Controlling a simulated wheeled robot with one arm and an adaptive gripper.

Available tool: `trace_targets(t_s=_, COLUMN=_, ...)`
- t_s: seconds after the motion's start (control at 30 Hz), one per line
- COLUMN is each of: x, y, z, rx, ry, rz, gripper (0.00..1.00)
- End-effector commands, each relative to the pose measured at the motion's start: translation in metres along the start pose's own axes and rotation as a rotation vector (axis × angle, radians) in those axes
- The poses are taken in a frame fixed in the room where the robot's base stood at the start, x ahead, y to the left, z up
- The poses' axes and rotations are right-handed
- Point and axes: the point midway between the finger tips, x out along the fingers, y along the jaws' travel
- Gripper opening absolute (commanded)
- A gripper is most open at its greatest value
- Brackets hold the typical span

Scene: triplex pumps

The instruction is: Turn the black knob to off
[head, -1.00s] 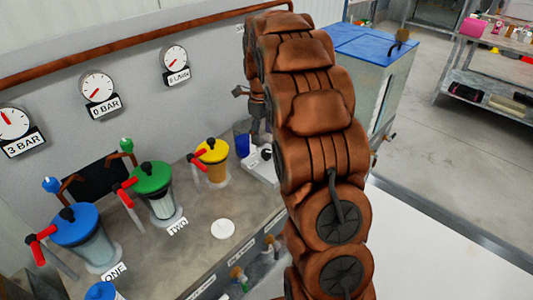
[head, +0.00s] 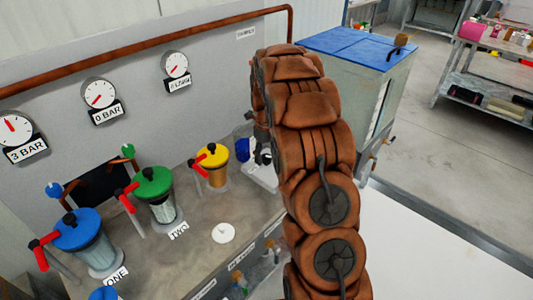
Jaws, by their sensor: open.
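A white box (head: 259,173) stands on the bench beyond the yellow-lidded filter, with a small black round part (head: 265,157) on it that looks like the black knob. A blue part (head: 243,150) sits just left of it. Which way the knob points is too small to tell. My brown arm covers the area right of the box. My gripper (head: 251,115) is mostly hidden behind the arm; only a small dark edge shows above the box, apart from the knob as far as I can see. It is open.
Filters with blue (head: 78,229), green (head: 154,184) and yellow (head: 212,156) lids stand along the bench, with red-handled valves beside them. Several gauges hang on the wall, with a copper pipe (head: 140,52) above. A blue-topped cabinet (head: 345,45) stands behind my arm.

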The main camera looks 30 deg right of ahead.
Motion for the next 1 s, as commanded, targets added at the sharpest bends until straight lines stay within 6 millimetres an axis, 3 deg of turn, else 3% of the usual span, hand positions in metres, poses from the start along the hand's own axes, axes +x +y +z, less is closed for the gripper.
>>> trace_targets(t_s=0.3, x=0.0051, y=0.0002, z=-0.0004, rx=0.0, ry=0.001, rz=0.001, gripper=0.63)
trace_targets(t_s=0.87, x=0.0048, y=0.0003, z=-0.0003, rx=0.0, ry=0.001, rz=0.001, gripper=0.05)
trace_targets(t_s=1.0, x=0.005, y=0.0003, z=-0.0002, rx=-0.004, ry=0.0, rz=0.001, gripper=0.04)
